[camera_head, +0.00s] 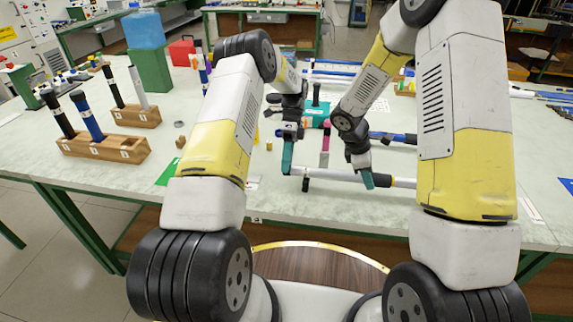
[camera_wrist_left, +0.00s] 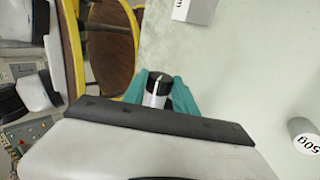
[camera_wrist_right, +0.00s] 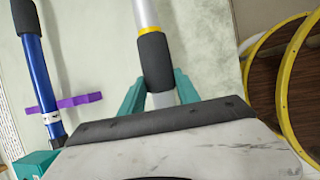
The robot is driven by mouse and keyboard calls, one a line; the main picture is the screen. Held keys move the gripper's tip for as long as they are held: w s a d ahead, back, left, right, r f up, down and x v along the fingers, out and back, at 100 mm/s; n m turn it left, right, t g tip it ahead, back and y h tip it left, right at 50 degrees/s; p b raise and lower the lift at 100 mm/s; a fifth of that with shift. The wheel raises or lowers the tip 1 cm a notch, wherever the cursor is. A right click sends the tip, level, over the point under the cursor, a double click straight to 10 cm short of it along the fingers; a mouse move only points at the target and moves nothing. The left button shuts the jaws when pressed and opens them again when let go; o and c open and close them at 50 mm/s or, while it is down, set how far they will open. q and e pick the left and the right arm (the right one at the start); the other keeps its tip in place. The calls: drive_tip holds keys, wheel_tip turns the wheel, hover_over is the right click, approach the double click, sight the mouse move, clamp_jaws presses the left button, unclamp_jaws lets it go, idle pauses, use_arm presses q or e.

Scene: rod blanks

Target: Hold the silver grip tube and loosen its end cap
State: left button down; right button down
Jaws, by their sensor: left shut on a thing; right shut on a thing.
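The silver grip tube (camera_head: 336,176) lies level, left to right, near the table's front edge. My right gripper (camera_head: 367,182) points down and is shut on its bare silver part. In the right wrist view that part shows between the teal fingers (camera_wrist_right: 160,95), with a black grip (camera_wrist_right: 155,60) and a yellow ring beyond. My left gripper (camera_head: 287,170) is shut at the tube's left end. In the left wrist view, its teal fingers (camera_wrist_left: 158,95) close around an end piece, the end cap (camera_wrist_left: 160,79), black with a white mark. The fingers partly hide it.
A blue tube (camera_wrist_right: 38,75) with a black grip lies behind, by a purple support (camera_wrist_right: 78,101). Wooden racks (camera_head: 100,148) with upright tubes stand at the left. A weight marked 50g (camera_wrist_left: 304,136) stands near my left gripper. The table's left front is mostly clear.

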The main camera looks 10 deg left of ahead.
use_arm(q)
drive_tip(key=shift+w+f+g, duration=0.1)
drive_tip(key=shift+w+g, duration=0.05)
drive_tip(key=shift+g, duration=0.85)
drive_tip(key=c, duration=1)
unclamp_jaws()
drive_tip(key=shift+o, duration=0.2)
wheel_tip(320, 180, up, 10)
drive_tip(key=shift+r, duration=0.1)
